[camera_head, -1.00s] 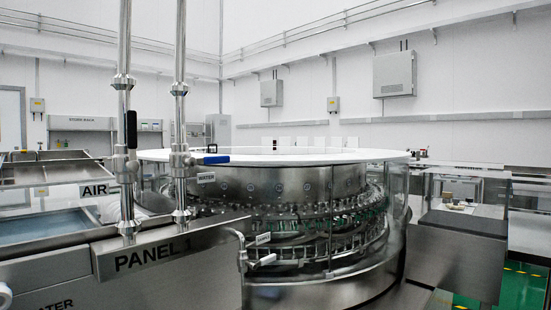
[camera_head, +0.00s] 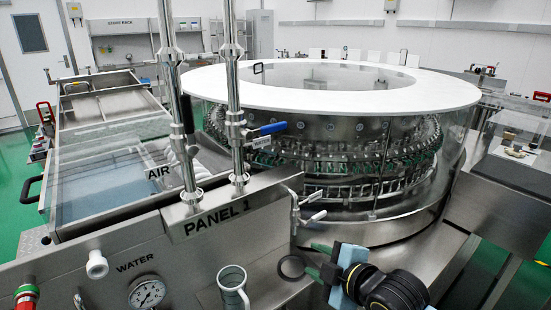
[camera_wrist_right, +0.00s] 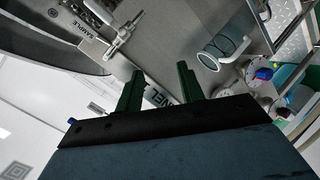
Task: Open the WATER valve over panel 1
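The WATER valve (camera_head: 268,130) sits on the right upright pipe above the PANEL 1 plate (camera_head: 218,218). Its blue lever points right, crosswise to the pipe. The WATER tag (camera_head: 260,143) hangs under it. My right gripper (camera_head: 314,260) is at the bottom of the head view, below and right of the valve, apart from it. Its green fingers point left. The right wrist view shows the two fingers (camera_wrist_right: 158,85) spread, with nothing held between them, and part of the PANEL 1 lettering beyond. My left gripper is not in view.
The AIR pipe (camera_head: 172,90) stands left of the water pipe. A sample valve (camera_head: 308,207) sticks out above my right gripper. A metal cup (camera_head: 233,287) and a pressure gauge (camera_head: 147,292) are at the front. The round washer (camera_head: 440,92) fills the back.

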